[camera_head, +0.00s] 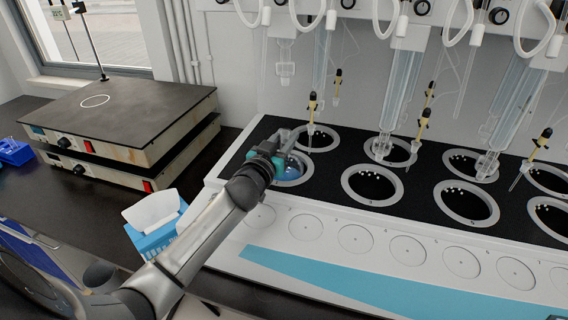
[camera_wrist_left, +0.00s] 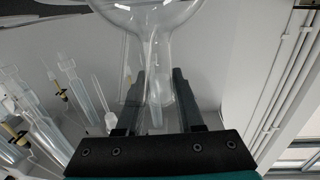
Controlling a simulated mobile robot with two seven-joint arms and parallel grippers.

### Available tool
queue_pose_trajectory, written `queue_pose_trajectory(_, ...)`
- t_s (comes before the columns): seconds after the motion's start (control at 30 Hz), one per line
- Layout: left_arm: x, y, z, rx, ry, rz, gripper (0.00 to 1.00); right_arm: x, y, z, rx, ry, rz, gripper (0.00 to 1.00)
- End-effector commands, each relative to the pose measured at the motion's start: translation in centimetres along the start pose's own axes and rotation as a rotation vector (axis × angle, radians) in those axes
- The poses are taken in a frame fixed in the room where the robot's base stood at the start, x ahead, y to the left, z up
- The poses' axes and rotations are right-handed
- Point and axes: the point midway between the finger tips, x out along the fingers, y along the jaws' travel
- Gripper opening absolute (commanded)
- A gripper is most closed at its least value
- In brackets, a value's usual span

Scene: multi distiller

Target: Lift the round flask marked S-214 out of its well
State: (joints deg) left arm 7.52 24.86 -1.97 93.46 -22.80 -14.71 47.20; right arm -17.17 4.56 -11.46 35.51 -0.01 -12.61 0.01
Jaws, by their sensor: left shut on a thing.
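A round clear flask shows at the top of the left wrist view (camera_wrist_left: 150,14), its bulb cut off by the frame edge. Its neck runs down between the two dark fingers of my left gripper (camera_wrist_left: 159,88), which is shut on it. In the head view, my left gripper (camera_head: 291,139) is over the leftmost front well (camera_head: 309,171). The S-214 mark cannot be read. My right gripper is not in view.
The black-topped distiller has several other ringed wells, such as a front one (camera_head: 346,187). Glass columns and yellow-capped tubes (camera_head: 312,105) hang close behind and right of the gripper. A tissue box (camera_head: 158,243) and stacked hotplates (camera_head: 125,113) stand left.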

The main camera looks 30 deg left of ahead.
Motion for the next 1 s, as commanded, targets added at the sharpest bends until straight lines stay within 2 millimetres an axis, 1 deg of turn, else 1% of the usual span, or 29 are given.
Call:
queue_pose_trajectory(0.03, 0.0, 0.0, -0.8, -0.001, 0.005, 0.001, 0.0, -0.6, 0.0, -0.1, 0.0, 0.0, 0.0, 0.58)
queue_pose_trajectory(0.1, 0.0, 0.0, -1.3, 0.0, 0.005, 0.001, 0.0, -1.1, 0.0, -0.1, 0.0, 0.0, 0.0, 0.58)
queue_pose_trajectory(1.0, 0.0, 0.0, -6.7, -0.001, 0.006, 0.001, 0.0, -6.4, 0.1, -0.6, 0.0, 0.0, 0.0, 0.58)
